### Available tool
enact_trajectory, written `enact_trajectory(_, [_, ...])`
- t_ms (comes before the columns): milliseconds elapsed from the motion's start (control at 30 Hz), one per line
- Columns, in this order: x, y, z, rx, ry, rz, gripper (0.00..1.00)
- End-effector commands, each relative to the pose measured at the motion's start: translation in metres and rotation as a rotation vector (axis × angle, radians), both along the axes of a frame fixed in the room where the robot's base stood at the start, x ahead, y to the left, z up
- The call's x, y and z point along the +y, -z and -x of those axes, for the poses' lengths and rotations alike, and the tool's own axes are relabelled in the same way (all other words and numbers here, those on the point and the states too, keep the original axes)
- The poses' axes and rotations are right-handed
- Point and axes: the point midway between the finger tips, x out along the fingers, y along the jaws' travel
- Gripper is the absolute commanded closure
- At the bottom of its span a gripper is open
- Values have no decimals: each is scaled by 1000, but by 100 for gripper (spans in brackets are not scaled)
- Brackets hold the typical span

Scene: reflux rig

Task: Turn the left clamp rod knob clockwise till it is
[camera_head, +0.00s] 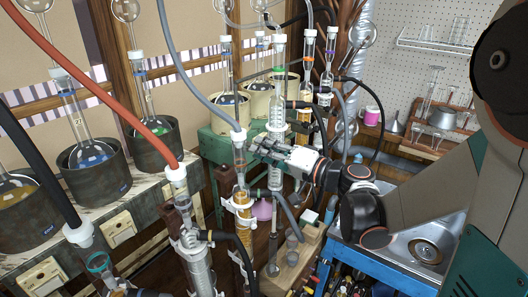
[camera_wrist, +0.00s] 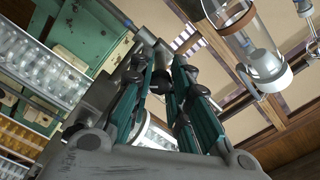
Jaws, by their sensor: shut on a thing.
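My gripper (camera_head: 257,144) reaches in from the right in the head view. Its fingers point left, among the glass columns of the rig, close to the column with the white collar (camera_head: 238,134). In the wrist view the teal-sided fingers of my gripper (camera_wrist: 163,72) close together around a small dark part at their tips, which I take as the left clamp rod knob. The fingers cover most of the knob, and its turn angle cannot be read. In the head view the knob is hidden behind the fingers.
A tall glass condenser (camera_head: 277,115) stands right beside my fingers. An amber column (camera_head: 243,215) stands below them. Hoses, such as the red one (camera_head: 110,95), hang across the left. A sink (camera_head: 425,250) lies at the right. Dark pots (camera_head: 95,178) stand on the left bench.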

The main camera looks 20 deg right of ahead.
Motion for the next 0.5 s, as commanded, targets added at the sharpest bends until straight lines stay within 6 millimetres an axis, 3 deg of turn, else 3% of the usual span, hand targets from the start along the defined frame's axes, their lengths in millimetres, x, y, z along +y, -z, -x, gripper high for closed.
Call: enact_trajectory(500, [-1, 0, -1, 283, 1, -392, 100])
